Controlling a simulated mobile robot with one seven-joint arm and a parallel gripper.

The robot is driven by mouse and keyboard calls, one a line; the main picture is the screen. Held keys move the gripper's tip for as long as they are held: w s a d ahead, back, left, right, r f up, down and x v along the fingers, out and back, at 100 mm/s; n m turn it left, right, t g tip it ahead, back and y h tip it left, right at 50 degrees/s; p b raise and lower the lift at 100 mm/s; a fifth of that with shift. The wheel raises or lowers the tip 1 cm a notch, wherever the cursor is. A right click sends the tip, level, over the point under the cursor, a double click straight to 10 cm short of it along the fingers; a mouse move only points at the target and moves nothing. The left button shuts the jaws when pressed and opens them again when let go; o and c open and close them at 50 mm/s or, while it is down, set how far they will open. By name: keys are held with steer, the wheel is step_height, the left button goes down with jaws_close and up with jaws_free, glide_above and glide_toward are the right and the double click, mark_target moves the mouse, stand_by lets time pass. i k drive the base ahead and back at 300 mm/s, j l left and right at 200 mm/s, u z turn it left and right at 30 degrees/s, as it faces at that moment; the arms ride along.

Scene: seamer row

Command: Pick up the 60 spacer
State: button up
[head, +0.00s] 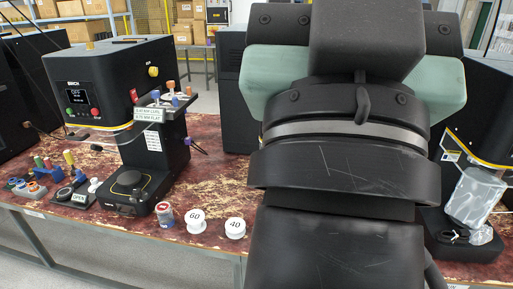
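The 60 spacer (196,222) is a white, spool-like piece with "60" on its top face. It stands upright on the worn red-brown bench near the front edge, left of my arm. A similar white 40 spacer (235,229) stands just to its right, apart from it. My arm's dark links fill the centre and right of the head view. My gripper is not visible, so its fingers and anything in them cannot be seen.
A small can (166,215) stands just left of the 60 spacer. A black BIRCH seamer (116,95) stands behind it. A pad marked OPEN (78,198) and coloured knobs lie further left. Another machine with a wrapped cylinder (474,197) is at right. The bench (222,180) behind the spacers is clear.

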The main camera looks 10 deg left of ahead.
mark_target(195, 218)
steer(key=i+j, duration=0.3)
steer(key=j, duration=0.15)
steer(key=i+j, duration=0.3)
steer(key=j, duration=0.2)
steer(key=i+j, duration=0.3)
steer(key=j, duration=0.15)
steer(key=i+j, duration=0.3)
steer(key=j, duration=0.15)
